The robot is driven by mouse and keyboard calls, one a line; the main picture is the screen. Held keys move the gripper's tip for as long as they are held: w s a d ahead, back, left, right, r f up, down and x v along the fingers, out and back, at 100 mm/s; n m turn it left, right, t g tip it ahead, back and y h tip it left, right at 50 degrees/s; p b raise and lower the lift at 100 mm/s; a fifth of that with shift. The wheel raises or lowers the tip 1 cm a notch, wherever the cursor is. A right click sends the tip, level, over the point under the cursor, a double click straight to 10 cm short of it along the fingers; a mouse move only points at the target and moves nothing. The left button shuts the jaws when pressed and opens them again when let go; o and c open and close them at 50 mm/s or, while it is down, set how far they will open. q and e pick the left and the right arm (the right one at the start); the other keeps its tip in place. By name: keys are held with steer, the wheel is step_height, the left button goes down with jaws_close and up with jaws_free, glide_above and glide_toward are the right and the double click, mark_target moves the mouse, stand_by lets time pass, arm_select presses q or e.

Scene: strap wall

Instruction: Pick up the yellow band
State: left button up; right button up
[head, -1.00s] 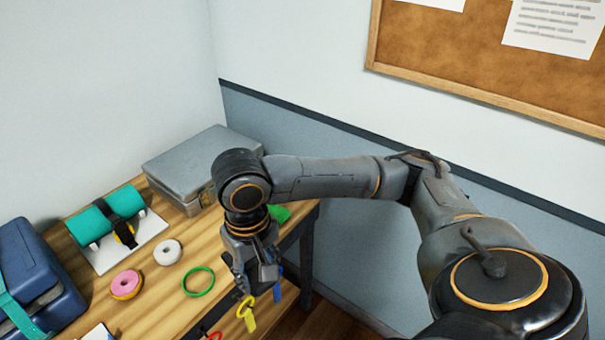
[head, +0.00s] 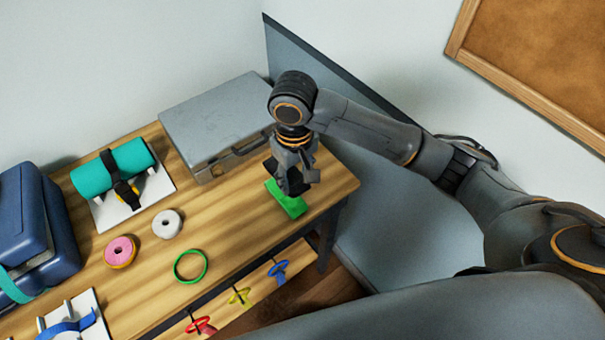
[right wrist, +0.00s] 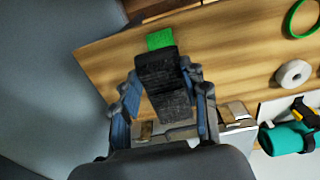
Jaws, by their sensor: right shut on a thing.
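The yellow band (head: 240,296) hangs at the table's front edge, between a red band (head: 201,326) and a blue band (head: 278,271). My right gripper (head: 293,184) is away from it, low over the table's right end. It is shut on a dark block (right wrist: 160,78), which shows between its fingers in the right wrist view. A green block (head: 289,200) lies just under or beyond the dark block; I cannot tell whether they touch. The yellow band does not show in the right wrist view. My left gripper is not in view.
A grey case (head: 215,118) stands behind the gripper, by the wall. A green ring (head: 204,267), a white roll (head: 167,224) and a pink roll (head: 120,251) lie on the table. A teal roll (head: 92,180) is strapped to a white stand; a blue bag (head: 28,220) is at left.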

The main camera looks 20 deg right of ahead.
steer(key=w+d+f, duration=0.2)
steer(key=w+d+f+p, duration=0.1)
steer(key=w+f, duration=0.1)
steer(key=w+d+f, duration=0.1)
steer(key=d+f, duration=0.1)
steer(key=shift+w+d+f, duration=0.3)
steer(key=shift+w+f, duration=0.1)
steer(key=shift+w+d+f, duration=0.15)
steer(key=shift+d+f, duration=0.1)
steer(key=shift+f, duration=0.05)
step_height(320, 180, down, 2)
steer(key=shift+f+p, duration=0.15)
steer(key=shift+p, duration=0.65)
steer(key=shift+f, duration=0.45)
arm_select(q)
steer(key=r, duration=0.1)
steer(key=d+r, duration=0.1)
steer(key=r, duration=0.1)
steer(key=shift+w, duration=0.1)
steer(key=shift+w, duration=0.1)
